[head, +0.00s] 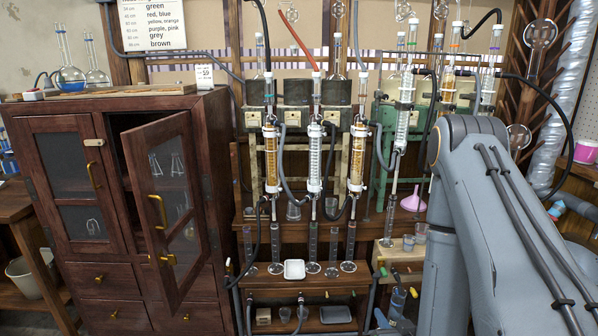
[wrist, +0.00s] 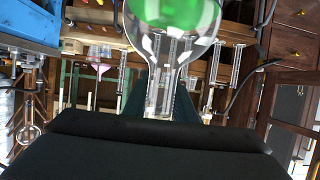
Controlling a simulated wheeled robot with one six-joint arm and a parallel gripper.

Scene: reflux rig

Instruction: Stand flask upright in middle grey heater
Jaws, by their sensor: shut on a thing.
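A round glass flask (wrist: 180,20) with bright green liquid fills the top centre of the wrist view. The wrist picture looks turned over: the bulb is at the top and the clear neck points down to my gripper. My gripper (wrist: 160,98) is shut on the neck, with dark green fingers on both sides. The flask and gripper do not show in the head view. In the head view, a row of grey heaters stands on the back shelf, and the middle grey heater (head: 298,93) is partly behind glass columns and tubing. I cannot see into its top.
A wooden cabinet (head: 50,190) stands left with one glass door (head: 165,200) swung open. Tall condensers (head: 315,160) and dark hoses stand before the heaters. A pale green heater row (head: 386,115) is to the right.

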